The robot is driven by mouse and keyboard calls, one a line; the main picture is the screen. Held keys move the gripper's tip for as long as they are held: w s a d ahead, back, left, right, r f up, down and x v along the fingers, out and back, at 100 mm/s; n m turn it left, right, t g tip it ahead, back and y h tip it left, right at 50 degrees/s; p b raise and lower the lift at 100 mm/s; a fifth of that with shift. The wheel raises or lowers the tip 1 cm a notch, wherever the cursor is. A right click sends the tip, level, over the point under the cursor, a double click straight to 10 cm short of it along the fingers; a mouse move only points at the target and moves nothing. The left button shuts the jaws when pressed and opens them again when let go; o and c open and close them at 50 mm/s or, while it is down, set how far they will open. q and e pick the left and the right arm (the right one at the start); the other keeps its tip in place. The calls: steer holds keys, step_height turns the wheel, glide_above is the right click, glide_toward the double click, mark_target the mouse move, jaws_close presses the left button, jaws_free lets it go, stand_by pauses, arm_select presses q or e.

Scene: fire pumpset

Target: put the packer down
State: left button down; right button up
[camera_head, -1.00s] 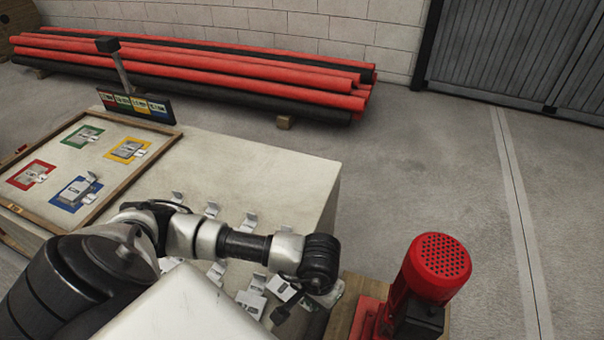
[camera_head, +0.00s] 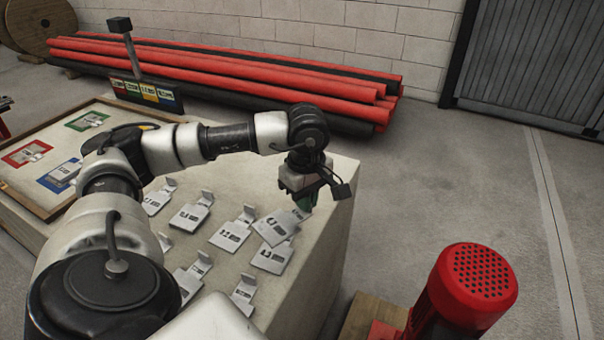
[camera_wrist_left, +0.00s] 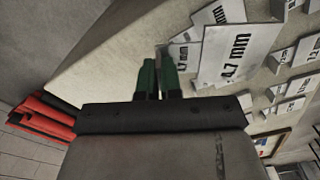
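The packer (camera_head: 276,228) is a light grey metal plate with a bent tab. My left gripper (camera_head: 306,198) is over the right part of the pale table top, with the packer at its fingertips, overlapping another plate. In the left wrist view the green fingertips (camera_wrist_left: 158,78) are close together around a thin grey edge. The packer (camera_wrist_left: 226,56) shows large there, marked 4.7 mm, with another marked plate (camera_wrist_left: 181,66) partly behind it. Whether the packer touches the table or plates beneath is unclear. My right gripper is out of view.
Several similar plates, including one at the table's middle (camera_head: 191,213), lie around the packer. A wooden-edged board (camera_head: 104,106) with coloured outlines lies at the left. A red motor (camera_head: 474,284) stands at the lower right. Red and black pipes (camera_head: 240,82) lie behind.

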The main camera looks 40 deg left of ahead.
arm_select(q)
steer(key=a+r+n+b, duration=0.2)
steer(key=a+n+b, duration=0.1)
steer(key=a+n, duration=0.15)
steer(key=shift+n, duration=0.25)
steer(key=w+a+f, duration=0.1)
steer(key=w+f, duration=0.1)
steer(key=w, duration=0.1)
steer(key=w+a+f+b, duration=0.1)
steer(key=w+f, duration=0.1)
steer(key=w, duration=0.1)
steer(key=w+a+f, duration=0.1)
steer(key=w+f, duration=0.1)
steer(key=w, duration=0.2)
steer(key=shift+a+f, duration=0.15)
step_height(320, 180, down, 4)
steer(key=shift+r+b, duration=0.1)
steer(key=shift+b, duration=0.5)
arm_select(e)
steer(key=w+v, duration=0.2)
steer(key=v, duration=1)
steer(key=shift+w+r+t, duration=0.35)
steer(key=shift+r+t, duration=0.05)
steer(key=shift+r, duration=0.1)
